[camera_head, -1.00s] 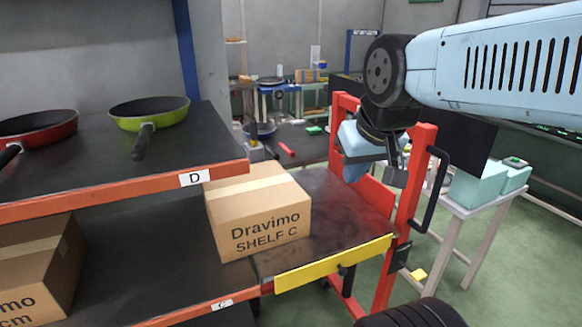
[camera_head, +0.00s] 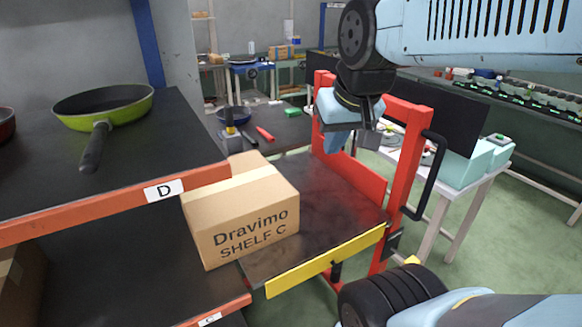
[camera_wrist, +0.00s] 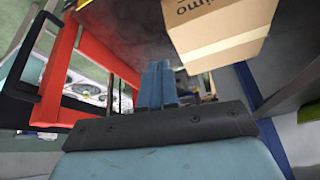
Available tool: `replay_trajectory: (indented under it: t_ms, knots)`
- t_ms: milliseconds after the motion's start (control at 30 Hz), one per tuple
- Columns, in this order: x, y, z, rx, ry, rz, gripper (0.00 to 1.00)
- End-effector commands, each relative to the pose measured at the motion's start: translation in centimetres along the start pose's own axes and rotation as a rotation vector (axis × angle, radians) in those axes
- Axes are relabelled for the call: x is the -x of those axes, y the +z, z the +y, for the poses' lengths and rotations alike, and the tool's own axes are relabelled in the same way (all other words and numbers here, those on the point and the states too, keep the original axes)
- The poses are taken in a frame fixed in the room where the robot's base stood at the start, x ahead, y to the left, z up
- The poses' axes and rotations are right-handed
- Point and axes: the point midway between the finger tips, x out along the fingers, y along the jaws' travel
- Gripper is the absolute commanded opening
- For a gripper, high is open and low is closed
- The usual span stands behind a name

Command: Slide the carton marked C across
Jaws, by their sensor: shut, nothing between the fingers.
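The brown carton (camera_head: 250,227), printed "Dravimo SHELF C", sits upright across the seam between the lower shelf and the dark deck (camera_head: 325,210) of the red-framed cart. It leaves the right part of the deck bare. The carton also shows in the wrist view (camera_wrist: 222,25), at the upper right, apart from my fingers. My gripper (camera_head: 335,142) is beside the red frame at the deck's far side, to the right of and beyond the carton. In the wrist view its blue fingers (camera_wrist: 157,78) are together and empty. The carton's far side is hidden in the head view.
The upper shelf, labelled D (camera_head: 163,190), overhangs to the left and holds a green pan (camera_head: 100,107). A yellow strip (camera_head: 325,262) edges the deck's near side. The red frame (camera_head: 405,165) with a black handle stands at right. Open green floor lies beyond.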

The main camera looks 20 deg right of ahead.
Motion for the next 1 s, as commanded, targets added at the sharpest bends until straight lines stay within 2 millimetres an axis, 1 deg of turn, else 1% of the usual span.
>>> replay_trajectory:
  t_ms: [100, 367, 667, 1000]
  knots:
    - [-1.0, -1.0, -1.2, -0.084, -0.005, -0.066, 0.0]
    - [-3.6, -3.7, -1.1, -0.321, -0.029, -0.235, 0.0]
    - [-7.3, -6.8, -0.3, -0.599, -0.061, -0.428, 0.0]
    - [-12.2, -10.0, 1.5, -0.913, -0.105, -0.652, 0.0]
